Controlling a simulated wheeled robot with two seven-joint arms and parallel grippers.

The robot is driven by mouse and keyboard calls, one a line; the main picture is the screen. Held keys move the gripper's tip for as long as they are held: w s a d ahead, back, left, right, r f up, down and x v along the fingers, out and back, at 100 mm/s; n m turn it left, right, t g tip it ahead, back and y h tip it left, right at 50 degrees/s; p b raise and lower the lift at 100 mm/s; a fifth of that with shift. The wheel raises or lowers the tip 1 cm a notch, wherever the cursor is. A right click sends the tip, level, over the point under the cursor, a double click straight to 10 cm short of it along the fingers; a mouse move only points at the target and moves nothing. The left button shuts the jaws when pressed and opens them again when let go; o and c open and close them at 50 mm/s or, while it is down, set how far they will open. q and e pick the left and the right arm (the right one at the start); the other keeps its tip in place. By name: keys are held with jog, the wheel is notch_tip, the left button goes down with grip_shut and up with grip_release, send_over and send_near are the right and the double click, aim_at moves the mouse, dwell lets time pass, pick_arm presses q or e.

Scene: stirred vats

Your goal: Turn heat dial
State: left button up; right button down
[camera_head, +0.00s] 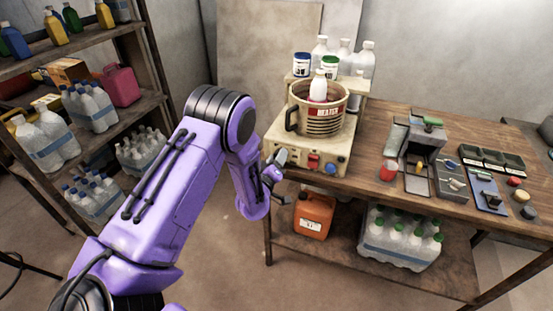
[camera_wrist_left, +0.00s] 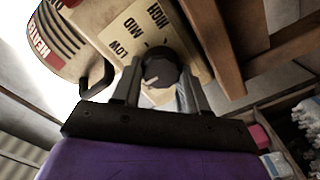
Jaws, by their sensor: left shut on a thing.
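The heat dial (camera_wrist_left: 160,68) is a dark round knob with a white line, on the cream front panel of the heater (camera_head: 325,140). LOW, MID and HIGH are printed beside it in the left wrist view. The white line shows on the knob's lower left side, away from the MID and HIGH labels. My left gripper (camera_head: 276,168) is at the left end of the heater's front; in the left wrist view its two fingers (camera_wrist_left: 158,85) are shut on the dial, one on each side. The dial is not clearly visible in the head view. My right gripper is not in view.
A brown-and-cream vat (camera_head: 323,122) with a white bottle (camera_head: 318,87) in it stands on the heater. A red control (camera_head: 313,162) and a blue one (camera_head: 332,168) are right of my gripper. An orange canister (camera_head: 313,215) stands on the lower shelf.

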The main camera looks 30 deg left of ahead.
pick_arm(q)
jog(key=shift+d+m+b, duration=0.2)
jog(key=shift+m+b, duration=1.4)
jog(key=shift+m, duration=2.7)
jog(key=o, duration=1.1)
jog(key=shift+c, duration=0.2)
jog(key=b+v, duration=0.2)
jog(key=v, duration=0.8)
jog(key=shift+s, duration=0.25)
